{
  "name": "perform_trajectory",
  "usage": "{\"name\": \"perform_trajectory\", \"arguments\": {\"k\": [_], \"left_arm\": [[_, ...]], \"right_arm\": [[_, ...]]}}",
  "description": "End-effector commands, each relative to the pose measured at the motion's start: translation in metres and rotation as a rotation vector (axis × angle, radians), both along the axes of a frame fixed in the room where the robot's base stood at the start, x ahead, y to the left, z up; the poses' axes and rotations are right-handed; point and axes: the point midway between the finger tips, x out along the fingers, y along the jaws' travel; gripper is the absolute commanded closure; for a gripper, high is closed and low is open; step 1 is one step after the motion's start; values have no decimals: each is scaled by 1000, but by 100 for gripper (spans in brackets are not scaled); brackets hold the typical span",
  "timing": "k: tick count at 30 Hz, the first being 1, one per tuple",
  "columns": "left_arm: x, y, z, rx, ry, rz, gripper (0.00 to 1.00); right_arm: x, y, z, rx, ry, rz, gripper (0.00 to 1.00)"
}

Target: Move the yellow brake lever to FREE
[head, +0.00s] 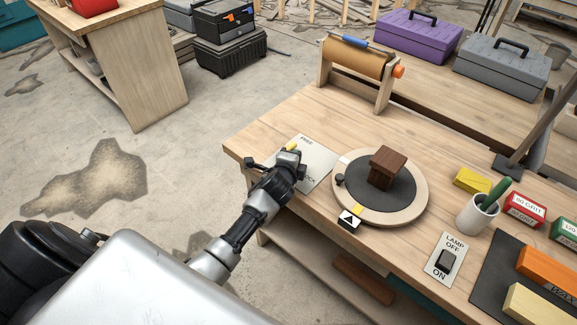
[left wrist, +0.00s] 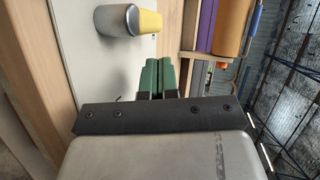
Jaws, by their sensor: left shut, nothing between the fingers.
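The yellow brake lever (head: 291,147) shows only as a small yellow tip beyond my left gripper in the head view; the gripper and wrist hide the rest. In the left wrist view the yellow end of the brake lever (left wrist: 150,22) joins a grey round part, above and slightly left of the fingertips. The pale plate (head: 320,160) under it is marked FREE at its far end and LOCK nearer. My left gripper (left wrist: 158,66) is shut and empty, its green fingertips together close to the lever. I cannot tell whether they touch it. My right gripper is not in view.
A round turntable (head: 421,200) with a dark brown wooden block (head: 388,168) stands right of the plate. A roller stand (head: 355,70) is behind. A lamp switch (head: 446,260) and a pen cup (head: 478,214) are at the right. The bench's left edge is near my arm.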

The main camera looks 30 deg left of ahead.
Motion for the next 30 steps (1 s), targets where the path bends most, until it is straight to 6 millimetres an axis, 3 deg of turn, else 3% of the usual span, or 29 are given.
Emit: {"name": "perform_trajectory", "arguments": {"k": [3, 10, 30], "left_arm": [[-22, -5, 6, 0, 0, -3, 100], [-49, -12, 15, -1, 1, -4, 100], [-55, -14, 17, -6, 2, -1, 100]], "right_arm": [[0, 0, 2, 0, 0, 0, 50], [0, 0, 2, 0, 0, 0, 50], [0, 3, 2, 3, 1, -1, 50]]}}
